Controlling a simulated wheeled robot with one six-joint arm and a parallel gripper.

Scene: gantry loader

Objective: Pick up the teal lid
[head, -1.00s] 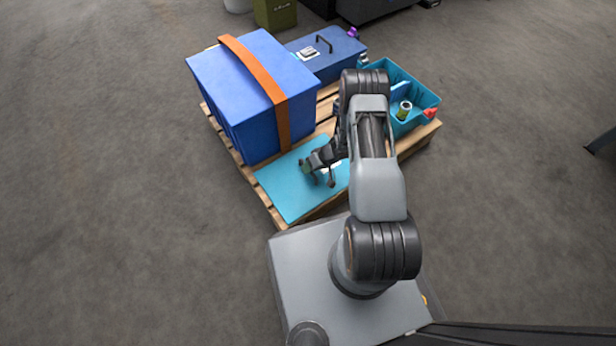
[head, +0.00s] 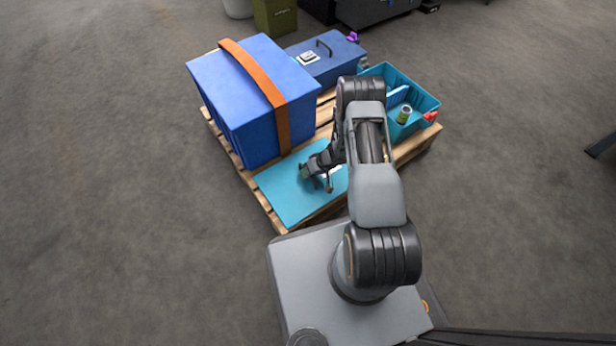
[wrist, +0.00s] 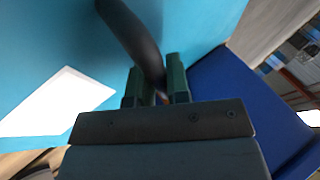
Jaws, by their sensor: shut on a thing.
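The teal lid (head: 288,193) is a flat rectangular panel at the front left of the wooden pallet, in front of the big blue box. In the wrist view the lid (wrist: 50,50) fills the upper left, with a white label (wrist: 62,103) and a dark curved handle (wrist: 133,38). My gripper (head: 316,178) is over the lid's middle. In the wrist view its green-padded fingers (wrist: 157,88) are shut on the handle's near end. I cannot tell whether the lid is clear of the pallet.
A blue box (head: 228,110) with an orange strap (head: 262,72) stands directly behind the lid. A blue toolbox (head: 335,66) is at the back of the pallet (head: 413,146). A teal open bin (head: 425,98) holding small items stands at the right. Floor to the left is clear.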

